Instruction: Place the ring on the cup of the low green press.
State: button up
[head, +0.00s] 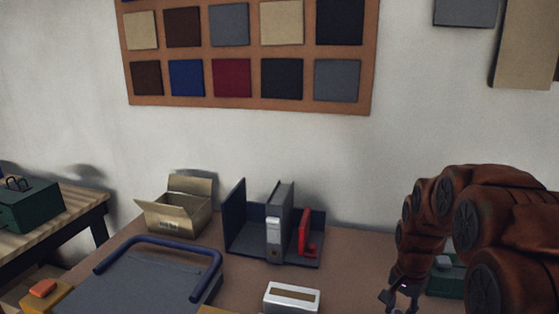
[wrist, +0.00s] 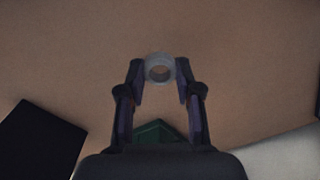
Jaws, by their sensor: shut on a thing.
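My gripper (wrist: 160,72) is shut on a pale grey ring (wrist: 159,68), held between its fingertips above the brown table top in the wrist view. In the head view my gripper (head: 402,294) is at the lower right, pointing down; the ring cannot be made out there. A low green thing (head: 447,284), perhaps the low green press, stands behind my arm and is mostly hidden. A dark green shape (wrist: 156,132) also shows between my fingers in the wrist view, nearer the palm. Its cup cannot be made out.
A silver box (head: 291,297), a dark file holder (head: 245,240) with binders and a red item, an open carton (head: 178,215) and a blue-handled grey lid (head: 160,280) stand on the table. A dark green box (head: 28,208) is on the left bench. A black slab (wrist: 38,145) shows lower left.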

jog(key=w+a+n+p, duration=0.1)
jog(key=w+a+n, duration=0.1)
jog(key=a+n, duration=0.1)
jog(key=w+a+n+p, duration=0.1)
jog(key=w+a+n, duration=0.2)
jog(key=w+a+n+p, duration=0.1)
jog(key=w+a+n, duration=0.1)
jog(key=a, duration=0.1)
jog(key=shift+w+a+n+p, duration=0.3)
jog(key=shift+n+p, duration=0.1)
jog(key=shift+w+a+f+n, duration=0.25)
jog(key=shift+w+a+n, duration=0.05)
jog(key=shift+a+n, duration=0.25)
